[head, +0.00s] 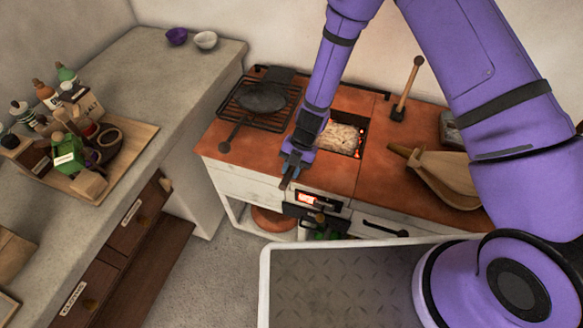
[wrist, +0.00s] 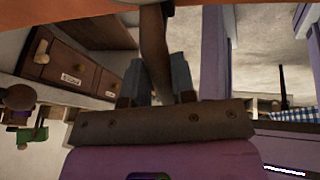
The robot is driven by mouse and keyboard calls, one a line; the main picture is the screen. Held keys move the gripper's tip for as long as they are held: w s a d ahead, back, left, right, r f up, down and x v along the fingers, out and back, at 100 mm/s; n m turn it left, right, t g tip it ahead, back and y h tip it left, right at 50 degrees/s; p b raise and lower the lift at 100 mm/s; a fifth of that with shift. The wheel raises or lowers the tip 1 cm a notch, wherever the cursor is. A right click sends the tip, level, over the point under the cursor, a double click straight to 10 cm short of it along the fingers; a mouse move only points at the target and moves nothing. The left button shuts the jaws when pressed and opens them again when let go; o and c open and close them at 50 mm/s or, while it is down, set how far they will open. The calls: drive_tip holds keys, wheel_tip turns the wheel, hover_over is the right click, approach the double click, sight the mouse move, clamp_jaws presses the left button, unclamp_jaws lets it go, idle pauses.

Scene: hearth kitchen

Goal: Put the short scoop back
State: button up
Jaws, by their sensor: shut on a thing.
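My gripper (head: 289,172) is in front of the left front edge of the red-topped hearth, pointing down. In the wrist view my gripper (wrist: 158,80) is shut on a long brown wooden-looking piece (wrist: 153,42), which passes between the two grey fingers. It looks like a handle. Its far end runs out at the top of the wrist view, so I cannot tell whether it is the short scoop. In the head view only a small dark part shows at the fingertips. No scoop bowl can be made out.
The hearth (head: 330,185) carries a grill rack with a black pan (head: 262,97), an open firebox (head: 341,138) and bellows (head: 440,175). The left counter (head: 150,75) holds a wooden tray (head: 128,160) of bottles and bowls, above labelled drawers (head: 133,220). Floor (head: 215,270) is clear between them.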

drive_tip(key=o, duration=0.9)
drive_tip(key=v, duration=1.2)
